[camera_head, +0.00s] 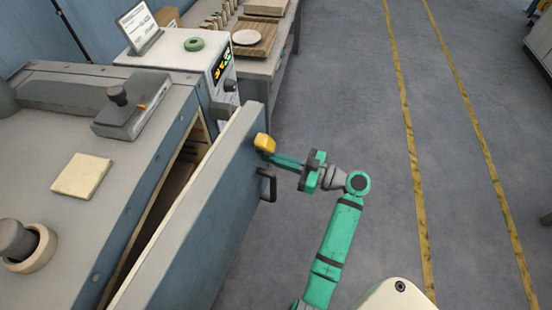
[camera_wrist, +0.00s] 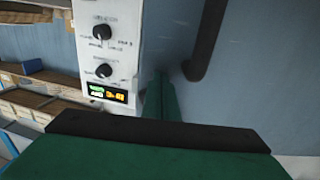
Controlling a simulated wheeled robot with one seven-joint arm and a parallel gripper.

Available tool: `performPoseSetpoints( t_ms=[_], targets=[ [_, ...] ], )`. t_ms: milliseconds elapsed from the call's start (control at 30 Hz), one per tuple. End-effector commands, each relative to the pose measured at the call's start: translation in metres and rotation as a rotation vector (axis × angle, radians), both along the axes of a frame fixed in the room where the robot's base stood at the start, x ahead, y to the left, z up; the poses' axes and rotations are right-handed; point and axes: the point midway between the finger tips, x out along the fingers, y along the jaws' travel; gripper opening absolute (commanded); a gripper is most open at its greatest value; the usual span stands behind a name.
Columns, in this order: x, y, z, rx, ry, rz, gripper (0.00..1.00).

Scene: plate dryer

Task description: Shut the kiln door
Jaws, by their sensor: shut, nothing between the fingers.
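The kiln door (camera_head: 205,215) is a blue-grey slab with a pale top edge. It stands partly open, with a dark gap between it and the kiln body (camera_head: 130,170). A dark bar handle (camera_head: 267,185) is on its outer face, and a yellow piece (camera_head: 264,143) sits near its top far corner. My green gripper (camera_head: 275,159) is shut and empty. Its fingertips are at the door's outer face, just below the yellow piece and above the handle; I cannot tell if they touch. In the wrist view the fingers (camera_wrist: 160,100) point at the blue door face, beside the dark handle (camera_wrist: 207,42).
A control box (camera_head: 222,72) with knobs and a lit display stands beyond the door; its panel also shows in the wrist view (camera_wrist: 106,55). A bench (camera_head: 262,68) with a plate and boards stands behind. The floor (camera_head: 340,90) to the right is clear, with yellow lines.

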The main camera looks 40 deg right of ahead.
Motion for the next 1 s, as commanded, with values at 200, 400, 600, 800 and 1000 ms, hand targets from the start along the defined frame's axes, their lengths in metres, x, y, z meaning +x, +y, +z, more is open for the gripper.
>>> performPoseSetpoints(
  t_ms=[200,400,600,800,1000],
  targets=[
    [0.012,0.005,0.000,0.000,0.000,0.022,0.00],
    [0.059,0.027,0.000,0.001,0.001,0.108,0.00],
    [0.099,0.049,0.000,0.001,0.001,0.180,0.00],
    [0.115,0.060,0.001,-0.001,0.000,0.208,0.00],
    [0.116,0.063,0.001,-0.003,-0.001,0.212,0.00]
  ],
)
